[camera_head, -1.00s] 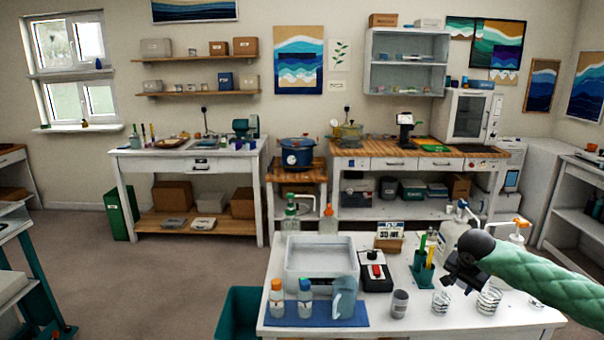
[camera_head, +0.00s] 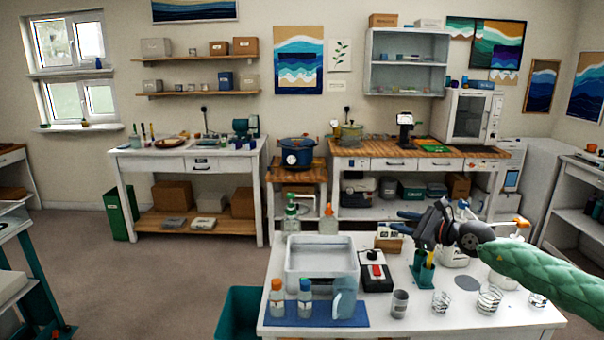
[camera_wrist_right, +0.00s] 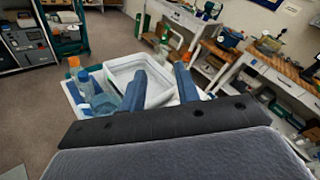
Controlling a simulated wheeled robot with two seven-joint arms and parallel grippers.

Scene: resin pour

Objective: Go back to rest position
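My right gripper (camera_head: 402,221) is raised above the back right of the white work table (camera_head: 420,322), with its fingers pointing left. In the right wrist view its two blue fingers (camera_wrist_right: 160,76) stand apart with nothing between them. My green-sleeved right arm comes in from the right. My left gripper is in neither view.
Below the gripper are a teal holder (camera_head: 421,274), a grey cup (camera_head: 399,303) and several clear cups (camera_head: 440,301). A white tray (camera_head: 320,285), two bottles (camera_head: 277,298) and a light-blue jug (camera_head: 344,298) stand left. A black device (camera_head: 375,277) is between.

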